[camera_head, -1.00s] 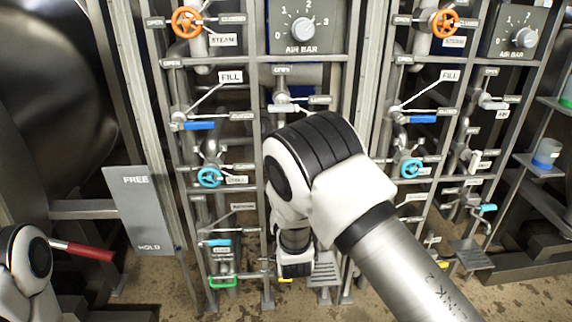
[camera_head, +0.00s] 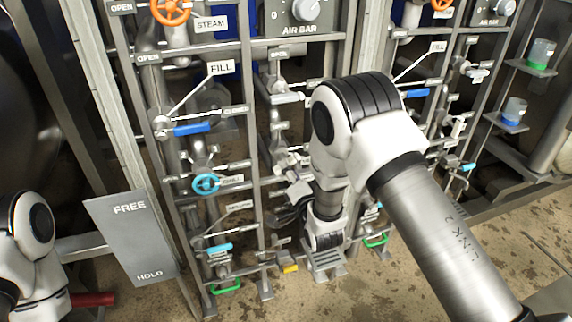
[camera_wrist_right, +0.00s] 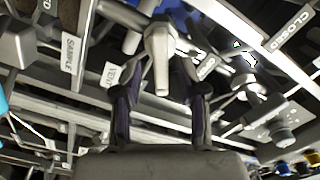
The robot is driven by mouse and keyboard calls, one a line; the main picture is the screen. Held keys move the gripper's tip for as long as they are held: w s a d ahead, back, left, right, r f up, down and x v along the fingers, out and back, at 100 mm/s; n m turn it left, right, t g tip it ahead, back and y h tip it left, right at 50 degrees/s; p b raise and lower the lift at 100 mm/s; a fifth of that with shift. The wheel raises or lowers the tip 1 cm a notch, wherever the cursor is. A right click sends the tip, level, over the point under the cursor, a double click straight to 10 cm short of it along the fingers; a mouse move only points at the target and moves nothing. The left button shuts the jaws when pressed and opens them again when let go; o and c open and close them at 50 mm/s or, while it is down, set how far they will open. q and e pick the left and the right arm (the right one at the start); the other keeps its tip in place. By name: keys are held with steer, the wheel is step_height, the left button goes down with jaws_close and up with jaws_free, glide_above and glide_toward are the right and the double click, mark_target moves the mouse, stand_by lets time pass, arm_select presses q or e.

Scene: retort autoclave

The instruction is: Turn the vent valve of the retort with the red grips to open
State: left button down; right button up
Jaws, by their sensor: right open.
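My right gripper (camera_wrist_right: 158,98) is open in the right wrist view. A pale grey, blunt-ended valve handle (camera_wrist_right: 159,50) reaches between its two dark fingers; I cannot tell whether they touch it. A label reading VENT (camera_wrist_right: 112,73) is just left of the fingers. In the head view the right gripper (camera_head: 286,207) is dark and small, beside the pipework in the middle column of the left panel, partly hidden by my wrist. A pale grey valve part (camera_head: 290,160) shows just above it. A red grip (camera_head: 92,299) shows at lower left, beside my left arm. My left gripper is out of view.
The left panel has an orange steam wheel (camera_head: 170,10), a blue fill lever (camera_head: 192,129) and a blue chill wheel (camera_head: 206,184). A FREE/HOLD plate (camera_head: 131,238) stands left of it. A similar panel is behind my right arm. Frame bars surround the gripper.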

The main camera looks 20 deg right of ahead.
steer(key=shift+w, duration=1.5)
jaws_close()
steer(key=shift+n, duration=0.3)
steer(key=n, duration=1.1)
steer(key=shift+b, duration=0.3)
steer(key=shift+n, duration=0.3)
jaws_free()
